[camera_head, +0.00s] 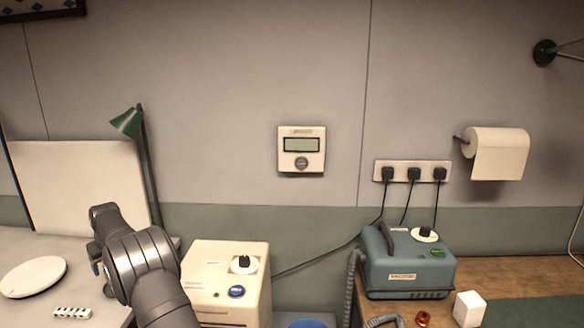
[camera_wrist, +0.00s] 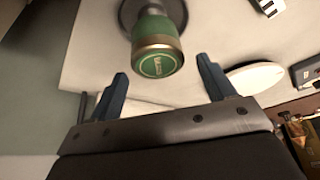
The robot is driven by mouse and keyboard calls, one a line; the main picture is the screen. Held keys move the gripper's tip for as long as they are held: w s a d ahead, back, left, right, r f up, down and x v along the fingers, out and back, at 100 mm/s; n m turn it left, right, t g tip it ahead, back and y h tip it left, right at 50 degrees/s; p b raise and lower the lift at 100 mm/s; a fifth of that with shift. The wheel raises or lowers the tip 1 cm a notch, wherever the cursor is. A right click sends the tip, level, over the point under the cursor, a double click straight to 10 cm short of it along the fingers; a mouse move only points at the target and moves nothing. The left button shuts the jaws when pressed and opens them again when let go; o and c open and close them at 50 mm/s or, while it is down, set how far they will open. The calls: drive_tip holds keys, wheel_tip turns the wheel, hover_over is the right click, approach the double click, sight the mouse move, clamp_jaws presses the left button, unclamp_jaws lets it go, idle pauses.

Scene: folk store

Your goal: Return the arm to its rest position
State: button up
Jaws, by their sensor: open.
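My arm (camera_head: 140,262) rises from the bottom of the head view and bends over the light counter at the left. Its links hide most of the gripper there. In the wrist view my gripper (camera_wrist: 161,70) is open, with its two blue fingers well apart and nothing held between them. A green cylinder with a brass rim and a labelled round end (camera_wrist: 158,52) shows beyond and between the fingers. I cannot tell its distance from them. I cannot make it out in the head view.
A white round plate (camera_head: 33,277) and a small white strip (camera_head: 72,313) lie on the left counter (camera_head: 70,252). A green lamp (camera_head: 127,122) stands behind. A cream box (camera_head: 226,262) is right of my arm. A teal machine (camera_head: 408,270) and white cube (camera_head: 468,309) are farther right.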

drive_tip(key=shift+r, duration=0.55)
drive_tip(key=shift+f, duration=0.1)
